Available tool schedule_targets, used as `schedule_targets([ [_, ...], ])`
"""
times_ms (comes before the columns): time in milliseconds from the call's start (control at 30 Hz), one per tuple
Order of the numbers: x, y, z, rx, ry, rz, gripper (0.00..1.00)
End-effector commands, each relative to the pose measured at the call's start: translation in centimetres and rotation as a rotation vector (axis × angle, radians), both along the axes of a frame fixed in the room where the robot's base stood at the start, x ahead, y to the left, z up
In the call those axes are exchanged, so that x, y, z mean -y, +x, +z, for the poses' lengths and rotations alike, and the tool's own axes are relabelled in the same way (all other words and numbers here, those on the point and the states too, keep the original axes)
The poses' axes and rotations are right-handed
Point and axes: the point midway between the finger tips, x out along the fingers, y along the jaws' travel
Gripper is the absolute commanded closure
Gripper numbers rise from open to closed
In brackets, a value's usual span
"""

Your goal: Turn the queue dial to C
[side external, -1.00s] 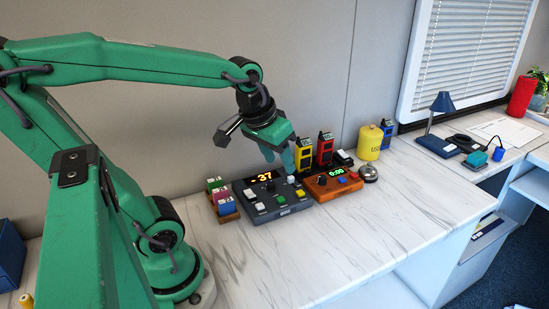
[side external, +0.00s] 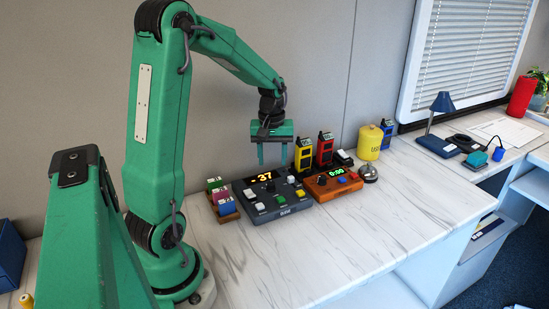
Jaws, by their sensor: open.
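The dark grey queue console (side external: 290,207) lies on the marble counter. Its orange display reads 37. A small dark knob (side external: 259,206), which looks like a dial, sits among its coloured buttons; its setting is too small to read. My gripper (side external: 273,166) points down above the back of the console. It is open and empty, with its two fingers apart, and does not appear to touch the console.
An orange timer box (side external: 333,184) with a green display stands just right of the console. A wooden card holder (side external: 222,206) is at its left. Yellow and red handheld devices, a yellow canister (side external: 370,143) and a bell (side external: 369,174) stand behind and right. The front counter is clear.

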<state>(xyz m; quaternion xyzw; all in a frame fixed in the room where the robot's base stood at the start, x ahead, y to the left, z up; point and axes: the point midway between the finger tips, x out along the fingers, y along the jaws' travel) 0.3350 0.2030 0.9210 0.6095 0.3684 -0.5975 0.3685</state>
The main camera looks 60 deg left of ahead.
Motion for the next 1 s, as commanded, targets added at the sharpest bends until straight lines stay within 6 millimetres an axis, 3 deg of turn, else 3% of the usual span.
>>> schedule_targets([
  [167, -0.9, 0.0, -0.9, -0.014, -0.009, 0.039, 0.53],
  [567, -0.9, 0.0, -1.9, -0.016, -0.01, 0.039, 0.53],
  [1000, -0.9, -0.1, -6.9, -0.017, -0.011, 0.038, 0.53],
])
